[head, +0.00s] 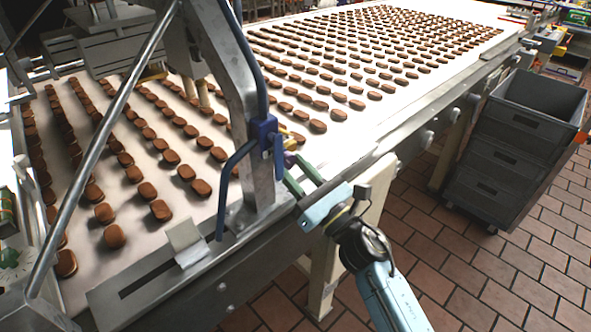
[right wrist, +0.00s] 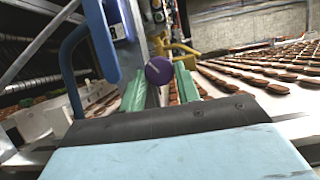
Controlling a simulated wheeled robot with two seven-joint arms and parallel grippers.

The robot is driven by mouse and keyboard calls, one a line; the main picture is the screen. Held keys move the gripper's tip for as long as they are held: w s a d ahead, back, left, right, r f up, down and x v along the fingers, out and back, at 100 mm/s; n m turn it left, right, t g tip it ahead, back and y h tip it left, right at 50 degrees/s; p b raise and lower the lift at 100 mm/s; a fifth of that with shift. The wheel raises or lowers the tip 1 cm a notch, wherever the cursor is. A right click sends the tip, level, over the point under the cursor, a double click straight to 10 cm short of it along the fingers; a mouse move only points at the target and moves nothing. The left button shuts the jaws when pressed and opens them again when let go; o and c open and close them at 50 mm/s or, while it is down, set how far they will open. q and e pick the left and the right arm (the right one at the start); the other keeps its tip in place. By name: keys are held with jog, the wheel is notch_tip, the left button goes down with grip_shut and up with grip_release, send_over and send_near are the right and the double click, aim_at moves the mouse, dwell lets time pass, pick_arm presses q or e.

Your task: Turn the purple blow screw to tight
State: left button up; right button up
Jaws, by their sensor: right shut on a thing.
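The purple blow screw (right wrist: 159,70) is a round knob with a pale line across its face, seen between my green fingertips in the right wrist view. In the head view only a small bit of the purple screw (head: 290,159) shows beside the blue clamp (head: 266,132) on the grey metal post. My right gripper (head: 293,168) reaches in from the lower right and is shut on the screw. Its two fingers also show in the right wrist view (right wrist: 160,80), one on each side of the knob. My left gripper is not in view.
A white conveyor belt (head: 330,135) carries many brown biscuits in rows behind the post. The grey post (head: 235,85) and blue hoses stand close to my right gripper. Grey crates (head: 510,145) are stacked on the tiled floor at right. Open floor lies at lower right.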

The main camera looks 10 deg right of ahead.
jog(key=m+t+h, duration=0.1)
jog(key=m+h, duration=0.1)
jog(key=m, duration=0.2)
jog(key=shift+a, duration=0.1)
jog(key=o, duration=0.7)
